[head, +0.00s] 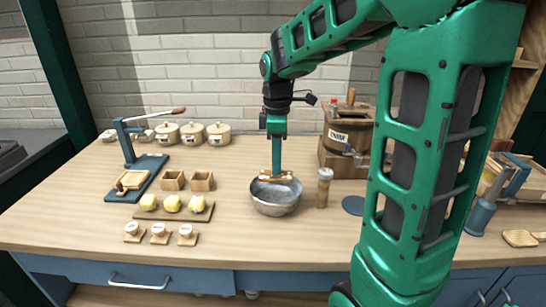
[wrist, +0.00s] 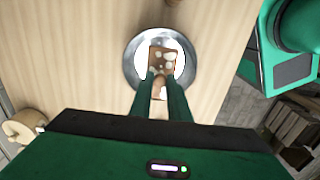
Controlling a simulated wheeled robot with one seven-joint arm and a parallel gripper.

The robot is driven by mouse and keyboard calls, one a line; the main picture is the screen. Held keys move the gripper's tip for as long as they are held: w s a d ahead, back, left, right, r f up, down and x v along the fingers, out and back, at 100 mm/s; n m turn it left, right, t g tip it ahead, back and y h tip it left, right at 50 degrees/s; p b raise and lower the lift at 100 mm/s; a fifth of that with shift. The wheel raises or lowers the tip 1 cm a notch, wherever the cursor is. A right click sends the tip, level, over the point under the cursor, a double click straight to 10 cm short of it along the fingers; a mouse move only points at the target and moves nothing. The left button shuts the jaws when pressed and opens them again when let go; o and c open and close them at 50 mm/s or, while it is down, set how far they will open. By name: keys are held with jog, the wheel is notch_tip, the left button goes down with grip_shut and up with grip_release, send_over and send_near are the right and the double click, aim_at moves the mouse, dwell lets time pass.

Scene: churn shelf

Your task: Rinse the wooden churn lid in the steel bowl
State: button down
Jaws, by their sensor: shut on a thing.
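The steel bowl (head: 275,203) stands on the wooden counter, right of the middle group of small things. My gripper (head: 276,172) points straight down over it and is shut on the wooden churn lid (head: 265,178). The lid is at the height of the bowl's rim, at its back part; I cannot tell whether it touches the bowl. In the wrist view, my gripper's two fingers (wrist: 160,85) hold a light knob between them.
Butter pieces on a board (head: 172,217), wooden boxes (head: 173,180), lidded pots (head: 192,134) and a blue press (head: 137,178) are to the left. Counter in front of the bowl is clear.

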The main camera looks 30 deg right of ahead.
jog(key=shift+f, duration=4.05)
jog(key=shift+w+a, duration=0.2)
jog(key=shift+a, duration=0.1)
jog(key=shift+s+d, duration=0.15)
jog(key=shift+d, duration=0.15)
jog(key=shift+r, duration=3.8)
jog(key=shift+r, duration=2)
